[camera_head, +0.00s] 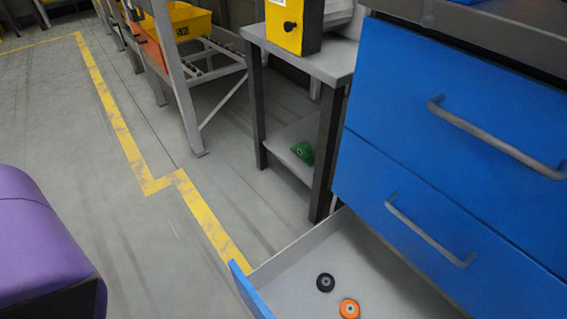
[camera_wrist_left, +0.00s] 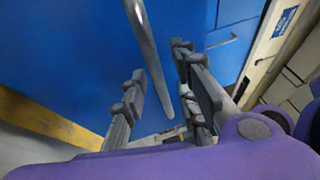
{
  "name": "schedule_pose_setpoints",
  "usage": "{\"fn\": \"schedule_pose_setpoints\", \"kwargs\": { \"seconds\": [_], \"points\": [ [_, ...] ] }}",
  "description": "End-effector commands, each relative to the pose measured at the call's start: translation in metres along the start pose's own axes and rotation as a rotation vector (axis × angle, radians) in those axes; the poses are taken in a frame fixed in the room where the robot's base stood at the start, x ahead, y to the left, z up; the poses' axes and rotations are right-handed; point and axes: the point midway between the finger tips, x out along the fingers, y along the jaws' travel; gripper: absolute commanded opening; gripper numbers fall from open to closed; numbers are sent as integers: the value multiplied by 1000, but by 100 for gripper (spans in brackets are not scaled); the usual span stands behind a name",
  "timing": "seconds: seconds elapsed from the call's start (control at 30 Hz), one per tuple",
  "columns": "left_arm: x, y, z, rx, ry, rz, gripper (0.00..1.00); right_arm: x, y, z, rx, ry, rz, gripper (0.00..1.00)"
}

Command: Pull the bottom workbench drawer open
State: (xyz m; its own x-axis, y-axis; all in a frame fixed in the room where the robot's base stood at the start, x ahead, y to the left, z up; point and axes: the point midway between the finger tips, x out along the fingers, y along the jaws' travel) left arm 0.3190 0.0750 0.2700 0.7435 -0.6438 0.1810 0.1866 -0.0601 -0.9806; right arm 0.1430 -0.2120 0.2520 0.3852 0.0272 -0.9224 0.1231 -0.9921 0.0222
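The blue workbench has two closed upper drawers (camera_head: 490,85) (camera_head: 440,220) with grey bar handles. Below them the bottom drawer (camera_head: 300,268) stands pulled out, its grey inside showing. Part of its blue front (camera_head: 250,290) shows at the lower edge; its handle is hidden in the head view. In the left wrist view my left gripper (camera_wrist_left: 160,68) is open, its fingers apart on either side of a grey bar handle (camera_wrist_left: 148,50) in front of a blue panel (camera_wrist_left: 85,50). I cannot tell whether a finger touches the bar. My right gripper is not in view.
A black wheel (camera_head: 325,282) and an orange wheel (camera_head: 349,308) lie in the drawer. A side table (camera_head: 335,62) carries a yellow box (camera_head: 290,25); a green part (camera_head: 303,152) lies on its lower shelf.

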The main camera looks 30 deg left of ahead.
Motion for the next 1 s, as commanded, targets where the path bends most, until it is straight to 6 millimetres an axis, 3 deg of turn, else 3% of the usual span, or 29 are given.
{"fn": "schedule_pose_setpoints", "kwargs": {
  "seconds": [0.17, 0.4, 0.6, 0.77, 1.0],
  "points": [
    [-22, 1, 0, -1, 0, 6, 27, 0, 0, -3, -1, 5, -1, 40],
    [-74, 1, 0, -2, -1, 8, 27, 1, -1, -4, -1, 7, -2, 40],
    [-108, 1, -1, -1, -1, 7, 27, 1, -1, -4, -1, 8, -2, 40],
    [-119, 0, 0, 0, -1, 6, 27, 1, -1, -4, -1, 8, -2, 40],
    [-121, 0, 0, 0, -1, 4, 27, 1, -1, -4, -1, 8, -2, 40]
  ]
}}
